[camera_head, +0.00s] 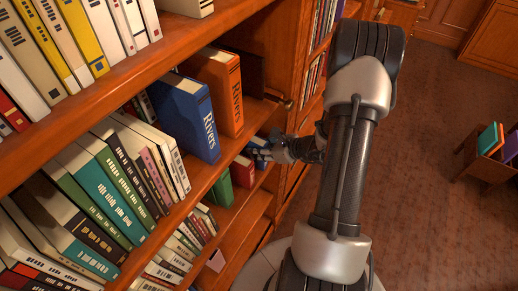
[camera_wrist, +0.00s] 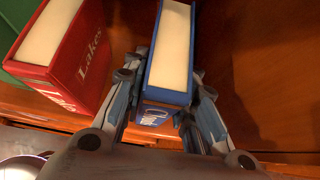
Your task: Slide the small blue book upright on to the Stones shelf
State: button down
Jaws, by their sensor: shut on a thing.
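The small blue book (camera_wrist: 172,50) is between the fingers of my gripper (camera_wrist: 165,80) in the wrist view, its white page edge up and its spine towards me. Its spine lettering is mostly hidden. It looks upright. In the head view the blue book (camera_head: 258,153) is on the lower shelf at the right end of a short row, with my gripper (camera_head: 274,152) at its spine. A red book (camera_wrist: 62,50) marked Lakes stands to its left with a gap between. I cannot tell whether the blue book touches the board. No Stones label is readable.
A green book (camera_head: 220,190) stands left of the red one. On the shelf above are a large blue Rivers book (camera_head: 187,115) and an orange Rivers book (camera_head: 222,90). Bare wood (camera_wrist: 265,70) lies right of the blue book. A box of books (camera_head: 487,155) stands far right.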

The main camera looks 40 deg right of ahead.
jog(key=shift+f, duration=0.15)
jog(key=c, duration=1.2)
grip_release()
jog(key=v, duration=1.2)
